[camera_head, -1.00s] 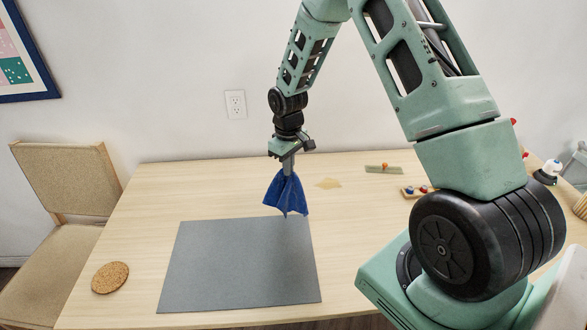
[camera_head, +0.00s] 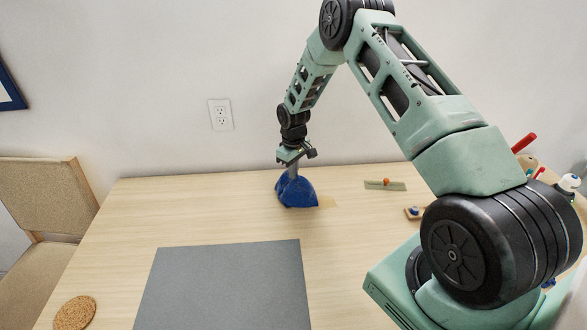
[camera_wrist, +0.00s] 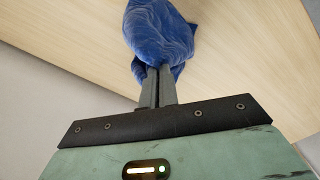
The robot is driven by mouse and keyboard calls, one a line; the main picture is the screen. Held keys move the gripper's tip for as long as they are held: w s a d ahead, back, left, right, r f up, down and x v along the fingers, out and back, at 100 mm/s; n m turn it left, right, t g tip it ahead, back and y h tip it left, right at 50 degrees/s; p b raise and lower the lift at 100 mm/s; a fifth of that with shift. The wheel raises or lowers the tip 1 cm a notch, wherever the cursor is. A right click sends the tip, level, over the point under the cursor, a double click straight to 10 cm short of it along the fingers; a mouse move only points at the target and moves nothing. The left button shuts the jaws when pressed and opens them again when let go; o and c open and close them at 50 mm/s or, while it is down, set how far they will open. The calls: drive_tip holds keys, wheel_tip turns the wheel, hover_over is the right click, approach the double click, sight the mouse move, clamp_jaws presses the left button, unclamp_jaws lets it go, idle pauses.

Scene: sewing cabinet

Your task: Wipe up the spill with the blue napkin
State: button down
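The blue napkin (camera_head: 298,192) is bunched and touches the wooden table near its back edge in the head view. My gripper (camera_head: 292,173) is above it, pointing down, with its fingers closed on the cloth. In the wrist view, the napkin (camera_wrist: 160,35) hangs crumpled at the tips of my gripper (camera_wrist: 158,72). The spill (camera_head: 329,202) is a faint tan patch just right of the napkin in the head view. The napkin may cover part of it. The spill does not show in the wrist view.
A grey mat (camera_head: 225,290) lies at the front of the table (camera_head: 215,210). A cork coaster (camera_head: 75,313) is at the front left. A chair (camera_head: 45,200) stands left.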

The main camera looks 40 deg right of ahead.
drive_tip(key=b, duration=0.3)
hover_over(293, 194)
wheel_tip(293, 194, down, 6)
drive_tip(key=shift+r, duration=0.25)
drive_tip(key=c, duration=2.1)
unclamp_jaws()
drive_tip(key=shift+s, duration=0.1)
drive_tip(key=o, duration=1.5)
drive_tip(key=shift+f+b, duration=0.7)
drive_tip(key=shift+f, duration=0.05)
clamp_jaws()
drive_tip(key=shift+f, duration=0.1)
